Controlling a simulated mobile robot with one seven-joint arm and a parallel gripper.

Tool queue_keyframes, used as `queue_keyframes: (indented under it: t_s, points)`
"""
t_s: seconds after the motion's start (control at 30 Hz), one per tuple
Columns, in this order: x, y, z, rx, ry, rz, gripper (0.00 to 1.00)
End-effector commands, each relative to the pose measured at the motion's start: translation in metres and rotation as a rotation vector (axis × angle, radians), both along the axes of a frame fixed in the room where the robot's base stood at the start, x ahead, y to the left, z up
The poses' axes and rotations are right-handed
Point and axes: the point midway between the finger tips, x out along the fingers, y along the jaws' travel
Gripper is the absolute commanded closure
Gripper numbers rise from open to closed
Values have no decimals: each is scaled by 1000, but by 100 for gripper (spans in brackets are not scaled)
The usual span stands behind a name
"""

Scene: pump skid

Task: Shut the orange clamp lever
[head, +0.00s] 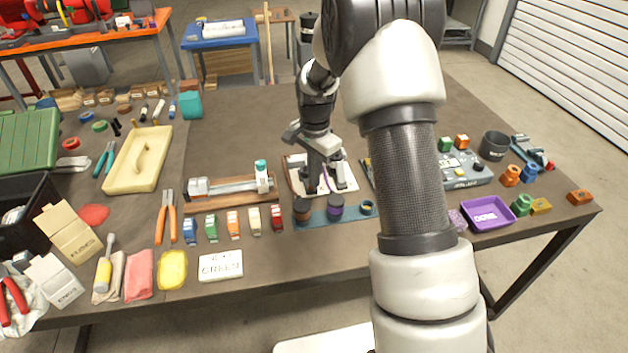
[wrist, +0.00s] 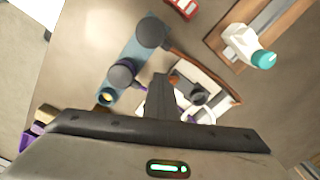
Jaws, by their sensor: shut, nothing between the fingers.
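My gripper (head: 322,188) reaches down over a white plate (head: 295,180) with a brown edge at the middle of the table. In the wrist view its dark fingers (wrist: 161,88) are together, with nothing held. The white plate (wrist: 218,112) lies below them there, with a dark fitting (wrist: 200,94) on it. A small orange patch (wrist: 173,80) shows right beside the fingertips; it may be part of the clamp lever. Most of the lever is hidden by the fingers, and I cannot tell its angle or whether the fingers touch it. My arm hides much of the plate in the head view.
A blue strip (head: 318,216) with dark round knobs lies in front of the plate. A wooden fixture with a teal-capped part (head: 261,168) stands to the left. A grey control box (head: 465,170) and a purple tray (head: 489,213) are to the right. Bare table lies behind the plate.

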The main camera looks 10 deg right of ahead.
Motion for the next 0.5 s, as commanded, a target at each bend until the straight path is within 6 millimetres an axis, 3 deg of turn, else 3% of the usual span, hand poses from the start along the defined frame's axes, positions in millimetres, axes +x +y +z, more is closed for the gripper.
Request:
queue_keyframes:
  t_s: [0.03, 0.5]
  points:
    - [-3, 0, -26, -1, 17, 0, 100]
    - [13, -1, -27, -1, 17, 1, 100]
